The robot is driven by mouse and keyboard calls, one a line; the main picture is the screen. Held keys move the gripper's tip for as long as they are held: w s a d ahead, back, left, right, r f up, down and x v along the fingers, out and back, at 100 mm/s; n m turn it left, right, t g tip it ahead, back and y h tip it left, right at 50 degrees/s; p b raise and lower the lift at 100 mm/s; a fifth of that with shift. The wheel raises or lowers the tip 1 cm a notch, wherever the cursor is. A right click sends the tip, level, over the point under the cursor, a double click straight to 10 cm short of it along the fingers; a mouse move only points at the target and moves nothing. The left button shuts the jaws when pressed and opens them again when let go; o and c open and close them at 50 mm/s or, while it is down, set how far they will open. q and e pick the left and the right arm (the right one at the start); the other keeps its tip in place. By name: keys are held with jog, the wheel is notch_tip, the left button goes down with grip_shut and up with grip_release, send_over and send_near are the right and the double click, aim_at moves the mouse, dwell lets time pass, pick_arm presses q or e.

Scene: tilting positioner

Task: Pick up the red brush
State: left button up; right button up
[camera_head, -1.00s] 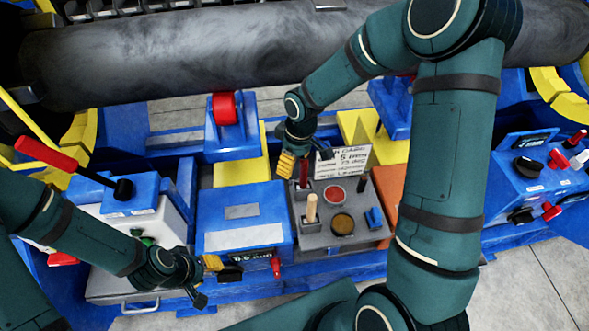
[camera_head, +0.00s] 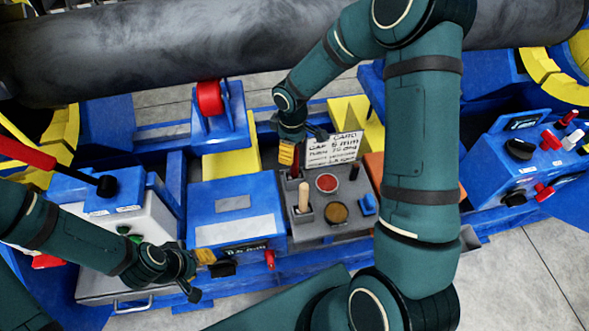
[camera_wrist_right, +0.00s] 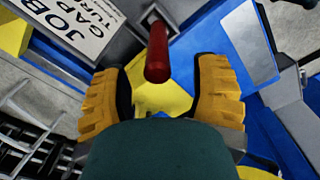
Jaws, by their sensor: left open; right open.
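The red brush shows its dark red handle (camera_head: 294,170) at the back left of the grey tray (camera_head: 310,240), standing up. In the right wrist view the red handle (camera_wrist_right: 157,52) lies beyond and between the two yellow finger pads, with a gap on each side. My right gripper (camera_head: 300,152) is open by the handle's top in the head view; its arm partly hides the area. It also shows in the right wrist view (camera_wrist_right: 165,90), empty. My left gripper (camera_head: 199,275) is open and empty, in front of the blue box at the left.
The tray also holds a wooden-handled tool (camera_head: 304,197), a red pot (camera_head: 327,183), a brown pot (camera_head: 336,212) and a blue piece (camera_head: 367,205). A lettered card (camera_head: 332,150) stands behind it. A blue box (camera_head: 235,205) is left of the tray. A large grey pipe (camera_head: 180,55) crosses the back.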

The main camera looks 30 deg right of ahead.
aim_at(295, 159)
jog(key=f, duration=0.2)
jog(key=f+b, duration=0.1)
jog(key=f, duration=0.2)
jog(key=shift+s+d, duration=0.15)
jog(key=shift+d, duration=0.05)
jog(key=shift+r, duration=0.15)
grip_shut()
